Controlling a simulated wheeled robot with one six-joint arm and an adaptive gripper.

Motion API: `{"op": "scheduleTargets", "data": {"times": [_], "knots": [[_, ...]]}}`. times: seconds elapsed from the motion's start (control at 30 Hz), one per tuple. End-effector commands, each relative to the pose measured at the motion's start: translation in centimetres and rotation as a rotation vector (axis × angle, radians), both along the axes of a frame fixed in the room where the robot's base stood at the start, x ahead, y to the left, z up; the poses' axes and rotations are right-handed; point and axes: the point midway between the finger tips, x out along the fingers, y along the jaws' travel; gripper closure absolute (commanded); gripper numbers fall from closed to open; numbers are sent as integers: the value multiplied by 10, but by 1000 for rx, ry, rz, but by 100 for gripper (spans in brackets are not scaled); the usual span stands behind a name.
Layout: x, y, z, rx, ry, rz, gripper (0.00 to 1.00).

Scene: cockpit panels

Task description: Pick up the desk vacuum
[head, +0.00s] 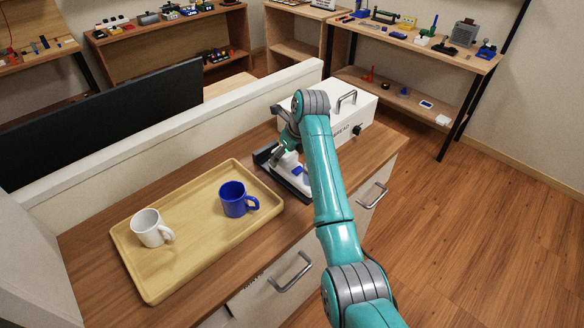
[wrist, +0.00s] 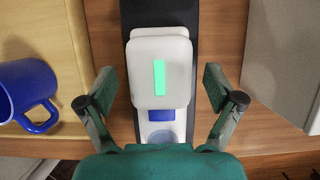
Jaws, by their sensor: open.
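The desk vacuum (wrist: 143,60) appears to be the white rounded device with a light green strip and a blue part, lying on a long black base (wrist: 205,30). In the head view its white body with the blue patch (head: 297,170) shows partly behind my arm, between the tray and the bread box. My gripper (wrist: 158,80) is open, with one finger on each side of the white body in the wrist view. Gaps show between both fingers and the body. In the head view the gripper (head: 279,156) points down over it, and its fingertips are hard to make out.
A wooden tray (head: 190,255) left of the vacuum holds a white mug (head: 149,228) and a blue mug (head: 233,199). A white bread box (head: 355,117) stands close behind to the right. A low white wall (head: 160,139) borders the counter's back.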

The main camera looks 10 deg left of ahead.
Motion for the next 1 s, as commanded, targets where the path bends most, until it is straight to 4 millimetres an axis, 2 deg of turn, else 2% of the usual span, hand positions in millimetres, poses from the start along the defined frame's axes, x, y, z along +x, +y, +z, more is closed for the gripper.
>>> {"op": "scheduleTargets", "data": {"times": [0.2, 0.27, 0.53, 0.8, 1.0], "knots": [[0, 0, -1, 0, 0, 0, 8], [0, 0, -1, 0, 0, 0, 21], [0, 0, -1, 0, 0, 0, 88], [1, 0, 3, 0, -1, 0, 88], [1, 0, 29, 1, -4, 0, 88]]}}
